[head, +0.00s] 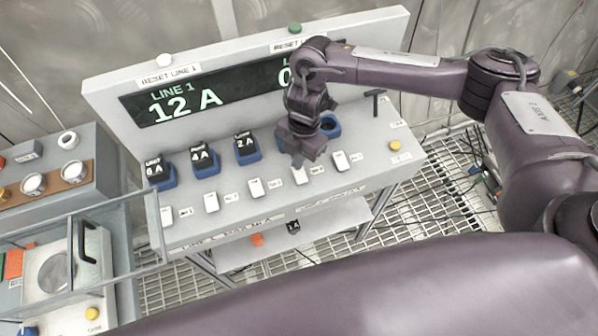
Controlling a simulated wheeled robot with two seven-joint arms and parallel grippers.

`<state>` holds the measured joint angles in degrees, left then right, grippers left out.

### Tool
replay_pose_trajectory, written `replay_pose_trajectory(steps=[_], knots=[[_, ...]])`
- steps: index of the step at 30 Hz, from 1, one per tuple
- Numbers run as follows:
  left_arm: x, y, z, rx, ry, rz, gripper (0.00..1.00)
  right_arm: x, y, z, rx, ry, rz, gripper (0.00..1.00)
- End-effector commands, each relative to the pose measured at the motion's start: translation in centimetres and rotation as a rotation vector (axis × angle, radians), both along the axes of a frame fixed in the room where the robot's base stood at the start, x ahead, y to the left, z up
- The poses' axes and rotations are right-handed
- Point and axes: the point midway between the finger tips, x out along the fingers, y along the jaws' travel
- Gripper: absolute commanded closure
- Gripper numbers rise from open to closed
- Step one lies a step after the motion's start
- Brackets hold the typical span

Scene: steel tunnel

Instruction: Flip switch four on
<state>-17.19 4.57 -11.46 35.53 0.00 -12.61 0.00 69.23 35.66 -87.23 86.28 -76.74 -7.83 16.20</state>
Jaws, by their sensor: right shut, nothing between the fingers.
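A row of several white rocker switches runs along the sloped front of the grey console (376,178). The leftmost switch (166,215), a second switch (211,202), a third switch (257,188) and the rightmost switch (340,160) show clearly. My right gripper (299,163) is shut and empty, pointing down over the place between the third and rightmost switches. My left gripper is out of view.
Blue-based blocks marked 6 A (160,172), 4 A (204,160) and 2 A (246,148) stand behind the switches. The display (185,104) reads LINE 1, 12 A; its right part is covered by my arm. A railed grey cabinet (60,170) stands at left.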

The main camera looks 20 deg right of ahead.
Motion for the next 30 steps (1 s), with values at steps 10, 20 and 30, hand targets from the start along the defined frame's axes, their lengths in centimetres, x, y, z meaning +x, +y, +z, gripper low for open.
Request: replay_pose_trajectory(steps=[10, 20, 30], knots=[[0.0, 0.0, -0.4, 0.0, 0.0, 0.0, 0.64, 0.0, 0.0, -0.6, 0.0, 0.0, 0.0, 1.0], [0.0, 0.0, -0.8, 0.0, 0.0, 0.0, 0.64, 0.0, 0.0, -1.1, 0.0, 0.0, 0.0, 1.0], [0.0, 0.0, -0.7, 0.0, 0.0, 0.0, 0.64, 0.0, 0.0, -1.2, -0.001, 0.001, 0.0, 1.0]])
